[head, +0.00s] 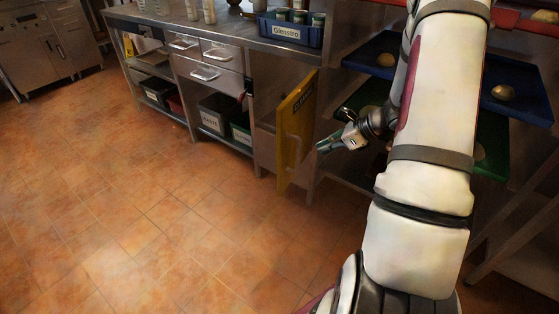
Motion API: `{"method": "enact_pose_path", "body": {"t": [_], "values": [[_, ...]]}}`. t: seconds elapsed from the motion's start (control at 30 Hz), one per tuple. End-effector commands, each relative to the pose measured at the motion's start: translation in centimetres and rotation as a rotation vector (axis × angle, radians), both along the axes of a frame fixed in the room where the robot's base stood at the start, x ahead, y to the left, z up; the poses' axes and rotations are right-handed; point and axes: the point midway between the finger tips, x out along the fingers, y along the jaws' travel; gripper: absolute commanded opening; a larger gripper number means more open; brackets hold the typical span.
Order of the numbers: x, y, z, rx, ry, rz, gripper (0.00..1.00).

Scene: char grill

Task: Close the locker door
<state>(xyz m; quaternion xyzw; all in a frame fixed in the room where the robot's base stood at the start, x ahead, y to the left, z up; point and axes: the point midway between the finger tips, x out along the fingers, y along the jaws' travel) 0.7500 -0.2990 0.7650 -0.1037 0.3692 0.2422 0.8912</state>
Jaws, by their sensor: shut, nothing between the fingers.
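The locker door (292,142) is a yellow panel with dark lettering near its top and a pale vertical handle. It stands swung out from the steel counter, seen at a steep angle, so the locker is open. My gripper (322,147) is shut and empty, just right of the door at about the height of its handle. I cannot tell whether the fingertips touch the door. The locker's inside (265,117) shows partly to the left of the door; the rest is hidden behind it.
The steel counter (235,43) has drawers (222,54) and bins (215,114) below. A blue crate (290,31) of jars stands on top. A rack with blue trays (520,90) and a green tray is at right, partly behind my arm. The tiled floor (130,210) is clear.

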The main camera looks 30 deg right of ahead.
Motion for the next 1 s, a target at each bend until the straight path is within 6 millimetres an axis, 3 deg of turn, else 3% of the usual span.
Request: {"method": "enact_pose_path", "body": {"t": [0.27,0.67,1.0], "values": [[1.4,0.5,-2.2,0.009,0.002,-0.015,0.00],[6.2,3.3,-7.6,0.008,0.003,-0.013,0.00],[9.4,5.1,-7.4,0.006,0.001,-0.013,0.00]]}}
